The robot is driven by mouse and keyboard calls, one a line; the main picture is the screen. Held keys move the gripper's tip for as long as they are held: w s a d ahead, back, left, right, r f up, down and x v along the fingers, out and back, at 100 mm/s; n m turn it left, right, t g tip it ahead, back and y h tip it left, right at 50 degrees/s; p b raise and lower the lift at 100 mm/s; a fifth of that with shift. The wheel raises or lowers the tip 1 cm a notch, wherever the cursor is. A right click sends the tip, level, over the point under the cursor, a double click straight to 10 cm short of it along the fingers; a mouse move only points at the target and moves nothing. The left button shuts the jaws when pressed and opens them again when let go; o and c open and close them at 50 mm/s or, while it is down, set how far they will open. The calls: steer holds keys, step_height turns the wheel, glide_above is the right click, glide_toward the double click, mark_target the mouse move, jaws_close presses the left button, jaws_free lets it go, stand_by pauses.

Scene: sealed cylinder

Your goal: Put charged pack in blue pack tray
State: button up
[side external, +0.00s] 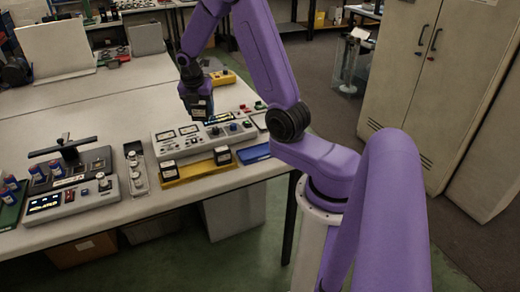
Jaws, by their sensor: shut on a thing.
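My gripper (191,82) is shut on a dark battery pack (200,107) with a pale label, hanging over the grey instrument with dials. The fingers are small and dark, so their exact hold on the pack is hard to see. The blue tray (255,153) lies flat at the table's front right edge, partly behind my arm; the part I see looks empty. My gripper is to the left of it, farther back and higher. I cannot read from this view whether the held pack is charged.
A yellow tray (196,172) with two dark packs stands left of the blue tray. The grey dial instrument (207,139) stands behind both. A yellow device (222,78) is farther back. A charger-like unit (70,186) with several cells stands at left. Bare table lies behind it.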

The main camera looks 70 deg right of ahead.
steer(key=s+a+f+m+g+y, duration=0.1)
steer(key=s+a+m+g+y, duration=0.15)
steer(key=s+m, duration=1.15)
steer(key=s+a+f+m+g+y, duration=0.1)
steer(key=s+m+y, duration=0.2)
steer(key=s+m, duration=1.1)
steer(key=w+d+f, duration=0.3)
steer(key=w, duration=0.1)
steer(key=w+d+f+m, duration=0.1)
steer(key=w+d+f, duration=0.1)
steer(key=w+f, duration=0.1)
steer(key=w+d+f+m, duration=0.1)
steer(key=w+d+f, duration=0.2)
steer(key=w, duration=0.2)
steer(key=shift+d+f+t, duration=0.1)
steer(key=shift+d+t, duration=0.15)
steer(key=shift+d, duration=0.1)
steer(key=shift+w+d+f, duration=0.35)
steer(key=shift+f, duration=1.75)
steer(key=shift+f, duration=0.1)
